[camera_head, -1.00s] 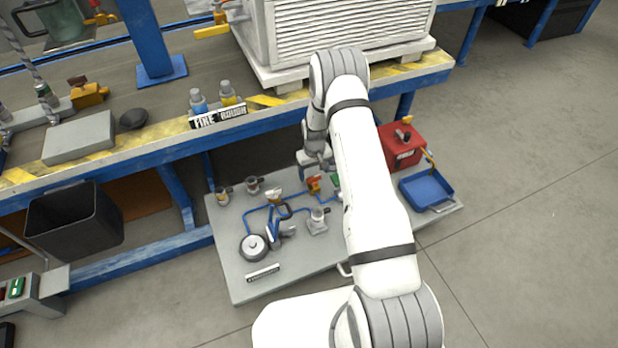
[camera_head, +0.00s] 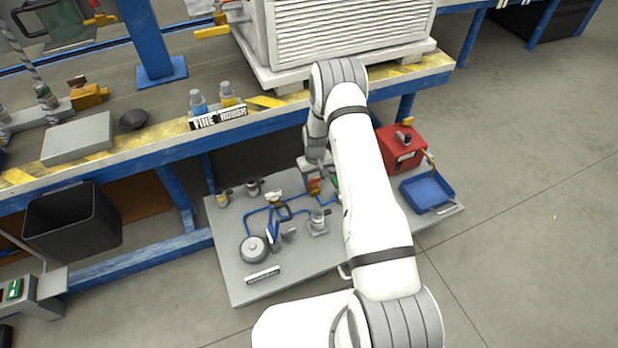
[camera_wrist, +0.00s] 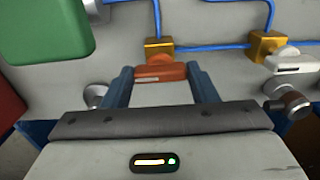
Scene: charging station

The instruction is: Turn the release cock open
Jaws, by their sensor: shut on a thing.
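The release cock shows in the wrist view as a brass body (camera_wrist: 159,47) with an orange-red handle (camera_wrist: 161,73), fitted on a blue line. My gripper (camera_wrist: 160,86) has its two blue-grey fingers on either side of this handle and is shut on it. The handle lies crosswise in the picture, between the fingertips. In the head view the orange cock (camera_head: 314,186) sits on the grey board (camera_head: 228,270), with my gripper (camera_head: 322,172) right at it. My arm hides part of the board there.
A second brass cock (camera_wrist: 267,45) with a white lever is to the right in the wrist view, and a green block (camera_wrist: 45,28) is at upper left. In the head view, a red box (camera_head: 400,150) and blue tray (camera_head: 427,192) stand right of my arm. The workbench (camera_head: 150,150) edge is behind.

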